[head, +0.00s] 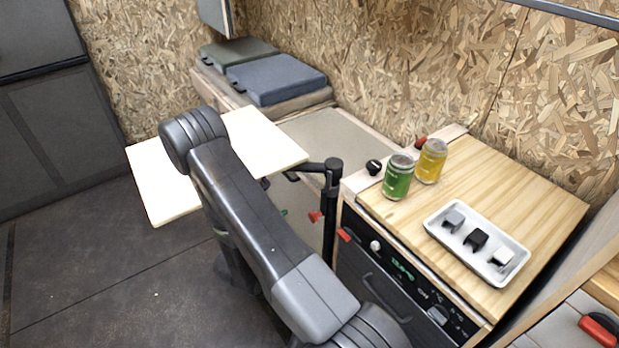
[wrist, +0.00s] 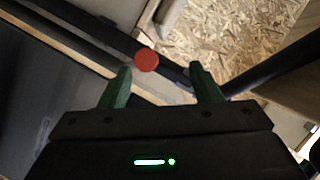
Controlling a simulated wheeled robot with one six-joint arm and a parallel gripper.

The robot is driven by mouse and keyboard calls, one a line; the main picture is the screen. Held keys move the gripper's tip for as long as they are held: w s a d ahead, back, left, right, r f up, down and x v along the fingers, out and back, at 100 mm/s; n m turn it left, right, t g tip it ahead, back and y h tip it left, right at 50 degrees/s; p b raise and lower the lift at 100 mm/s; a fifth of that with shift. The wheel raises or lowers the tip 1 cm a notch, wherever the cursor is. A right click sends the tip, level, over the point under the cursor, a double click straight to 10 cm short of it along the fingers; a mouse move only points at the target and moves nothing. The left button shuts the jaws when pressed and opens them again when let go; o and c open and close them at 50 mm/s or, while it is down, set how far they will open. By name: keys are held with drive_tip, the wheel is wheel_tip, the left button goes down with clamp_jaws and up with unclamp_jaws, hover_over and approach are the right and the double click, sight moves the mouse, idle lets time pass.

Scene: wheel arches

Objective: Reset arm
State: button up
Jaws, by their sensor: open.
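My arm (head: 255,215) crosses the middle of the head view, bent at an elbow over a pale tabletop. A red round knob or cap (wrist: 145,60) appears beyond the fingertips. I cannot tell whether it touches them.
A pale tabletop (head: 165,195) lies under my elbow. On the wooden counter (head: 540,195) stand a green can (head: 398,178), a yellow can (head: 431,162) and a white tray (head: 440,222) with small blocks. Grey cushions (head: 275,78) lie behind. Dark floor at the left is clear.

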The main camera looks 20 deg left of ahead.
drive_tip(key=shift+b+x, duration=0.4)
drive_tip(key=shift+x, duration=2.6)
